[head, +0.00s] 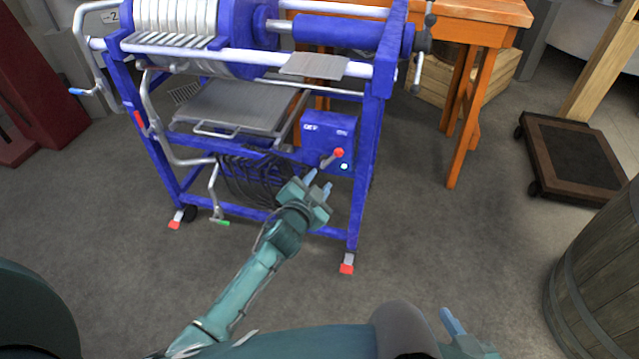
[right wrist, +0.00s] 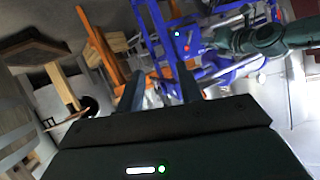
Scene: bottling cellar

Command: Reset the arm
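My left arm reaches in from the lower left in the head view. My left gripper (head: 319,184) has its two pale blue fingers apart with nothing between them. It is just below the blue control box (head: 314,130), close to a lever with a red knob (head: 338,153); contact cannot be told. The lever tilts up to the right, and a small pale light (head: 344,166) shows below it. My right gripper (head: 453,322) is low at the bottom edge. In the right wrist view its fingers (right wrist: 158,93) are apart and empty.
A blue-framed press (head: 366,165) with white plates stands ahead, with handles sticking out at its left. An orange workbench (head: 450,20) and wooden crate (head: 430,88) are behind it. A wheeled dolly (head: 575,155) and barrel (head: 597,295) stand right. Floor between is clear.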

